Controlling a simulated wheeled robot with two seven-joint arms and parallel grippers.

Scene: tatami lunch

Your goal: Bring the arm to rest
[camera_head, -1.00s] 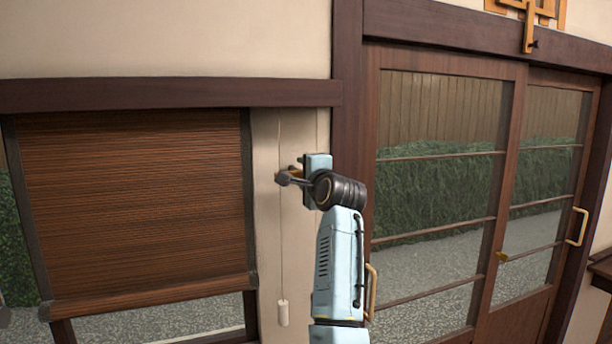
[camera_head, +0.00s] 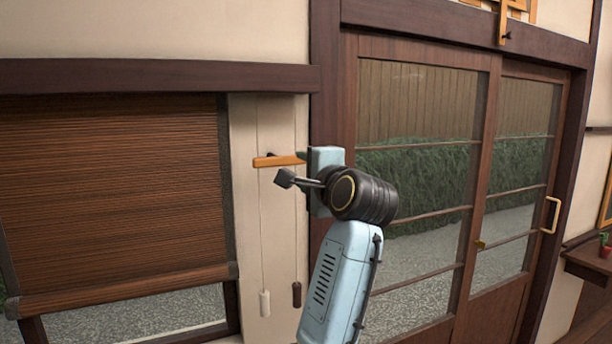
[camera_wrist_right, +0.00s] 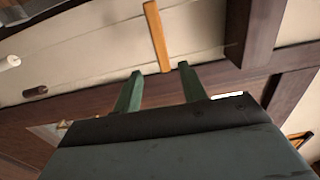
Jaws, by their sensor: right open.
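My right arm rises through the middle of the head view, with its gripper (camera_head: 302,156) raised in front of the wall beside the door frame. In the right wrist view the two green fingers of this gripper (camera_wrist_right: 160,72) are apart. An orange wooden bar (camera_head: 278,161) stands on the pale wall just left of the fingers. In the right wrist view the near end of this bar (camera_wrist_right: 156,35) shows between and just beyond the fingertips. I cannot tell its exact distance from them. My wrist hides part of the gripper in the head view. My left gripper is out of view.
A white pull (camera_head: 265,303) and a dark pull (camera_head: 297,294) hang on cords below the bar. A brown slatted blind (camera_head: 110,190) covers the window at left. Glazed sliding doors (camera_head: 480,190) stand at right, behind my arm. A shelf (camera_head: 590,262) is at the far right.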

